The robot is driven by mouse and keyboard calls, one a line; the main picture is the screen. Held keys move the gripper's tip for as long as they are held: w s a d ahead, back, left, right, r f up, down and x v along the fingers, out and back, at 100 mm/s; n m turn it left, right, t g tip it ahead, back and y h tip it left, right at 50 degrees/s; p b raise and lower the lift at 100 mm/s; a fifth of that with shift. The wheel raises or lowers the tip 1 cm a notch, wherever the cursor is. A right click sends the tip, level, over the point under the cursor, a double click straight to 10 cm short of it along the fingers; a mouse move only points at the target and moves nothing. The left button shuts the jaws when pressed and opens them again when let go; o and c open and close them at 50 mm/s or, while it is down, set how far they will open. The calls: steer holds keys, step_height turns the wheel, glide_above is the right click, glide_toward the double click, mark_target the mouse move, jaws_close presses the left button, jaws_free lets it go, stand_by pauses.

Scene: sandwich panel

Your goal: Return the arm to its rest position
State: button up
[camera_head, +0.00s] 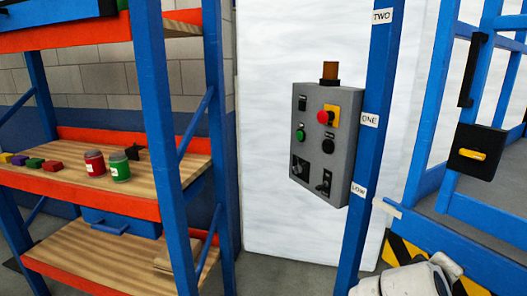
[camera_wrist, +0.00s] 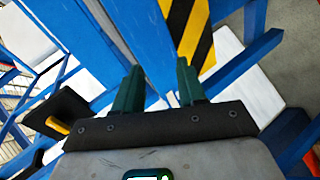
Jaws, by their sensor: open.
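My gripper (camera_wrist: 158,88) shows in the wrist view with its two green fingers apart and nothing between them. Beyond the fingers are blue frame bars and a yellow-and-black striped plate (camera_wrist: 190,25). Whether the fingers touch the bars cannot be told. In the head view, only a pale part of my arm (camera_head: 408,281) shows at the bottom right, and the gripper itself is out of that view.
A grey control box (camera_head: 318,170) with a red button hangs beside a blue post (camera_head: 372,145). A blue gate frame (camera_head: 432,100) with a black latch box (camera_head: 478,152) stands at right. A blue-and-orange shelf (camera_head: 75,195) holding cans and small blocks stands at left.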

steer(key=s+a+f+m+g+y, duration=0.1)
steer(key=s+a+f+g+y, duration=0.15)
steer(key=s+f, duration=0.6)
steer(key=s+a+f+m+g+y, duration=0.1)
steer(key=s+a+f+y, duration=0.15)
steer(key=s+f, duration=0.55)
steer(key=s+a+f+m+g+y, duration=0.1)
steer(key=s+a+f+y, duration=0.1)
steer(key=s, duration=0.6)
steer(key=s+a+f+m+g+y+p, duration=0.1)
steer(key=s+a+f+y, duration=0.2)
steer(key=s, duration=0.6)
step_height(320, 180, down, 2)
steer(key=shift+a+f+g, duration=0.15)
steer(key=shift+a+g, duration=0.15)
steer(key=shift+g, duration=0.05)
steer(key=shift+o, duration=0.2)
steer(key=shift+w, duration=0.15)
